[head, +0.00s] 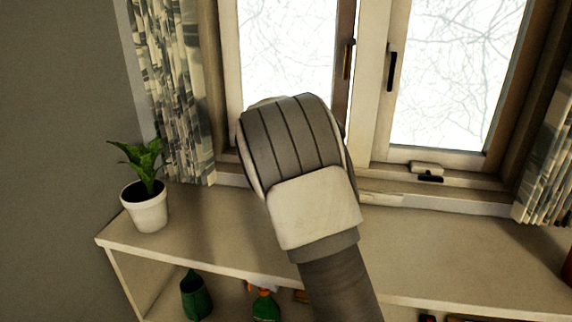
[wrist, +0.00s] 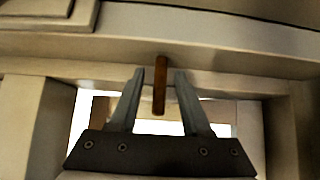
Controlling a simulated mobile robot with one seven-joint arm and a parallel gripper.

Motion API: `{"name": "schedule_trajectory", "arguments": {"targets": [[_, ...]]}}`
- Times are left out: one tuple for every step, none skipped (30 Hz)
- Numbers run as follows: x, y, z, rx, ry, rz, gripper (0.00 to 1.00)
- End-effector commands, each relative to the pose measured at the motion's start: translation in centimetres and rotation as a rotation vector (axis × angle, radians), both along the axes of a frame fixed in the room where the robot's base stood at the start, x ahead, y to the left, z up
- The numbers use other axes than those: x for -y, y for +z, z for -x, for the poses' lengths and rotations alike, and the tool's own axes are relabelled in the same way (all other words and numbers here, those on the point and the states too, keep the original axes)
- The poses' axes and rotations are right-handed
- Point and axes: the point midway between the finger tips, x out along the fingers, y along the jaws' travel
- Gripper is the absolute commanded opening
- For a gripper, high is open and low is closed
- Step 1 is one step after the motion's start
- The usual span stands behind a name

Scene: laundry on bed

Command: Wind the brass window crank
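In the wrist view, a brown, brass-coloured bar (wrist: 160,84) stands out from a pale frame; it looks like the crank's handle. My gripper (wrist: 159,73) is open, with one finger on each side of the bar. A gap shows between the bar and each finger, so it is not gripped. In the head view, my grey and white wrist hides my fingers and whatever they are at. A brass-coloured handle (head: 348,58) shows upright on the left window sash; I cannot tell whether it is the same piece.
A black handle (head: 391,70) and a dark crank fitting (head: 428,173) are on the right window. A potted plant (head: 146,200) stands at the left of the pale shelf (head: 215,232), beside a patterned curtain (head: 178,90). Green bottles (head: 265,305) stand below.

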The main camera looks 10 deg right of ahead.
Motion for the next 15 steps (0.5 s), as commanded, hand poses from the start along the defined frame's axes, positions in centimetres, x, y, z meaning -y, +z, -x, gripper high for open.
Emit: {"name": "schedule_trajectory", "arguments": {"targets": [[0.0,0.0,0.0,0.000,0.000,0.000,0.47],[0.0,0.0,0.0,0.000,0.000,0.000,0.47],[0.0,0.0,0.0,0.000,0.000,0.000,0.47],[0.0,0.0,0.0,0.000,0.000,0.000,0.47],[0.0,0.0,0.0,0.000,0.000,0.000,0.47],[0.0,0.1,0.0,0.000,-0.001,-0.001,0.47],[0.0,0.2,0.1,0.001,0.001,0.000,0.47],[-0.1,0.3,0.2,0.001,0.001,0.000,0.47],[-0.2,0.6,0.4,0.001,0.001,0.000,0.47],[-0.3,0.8,0.5,0.002,0.002,0.000,0.47],[-0.5,1.1,0.8,0.002,0.002,0.000,0.47],[-0.6,1.6,1.2,0.002,0.002,0.000,0.47],[-0.7,2.0,1.5,0.002,0.002,0.000,0.47],[-1.0,2.4,1.9,0.003,0.004,-0.001,0.47],[-1.2,3.0,2.5,0.003,0.003,-0.002,0.47]]}}
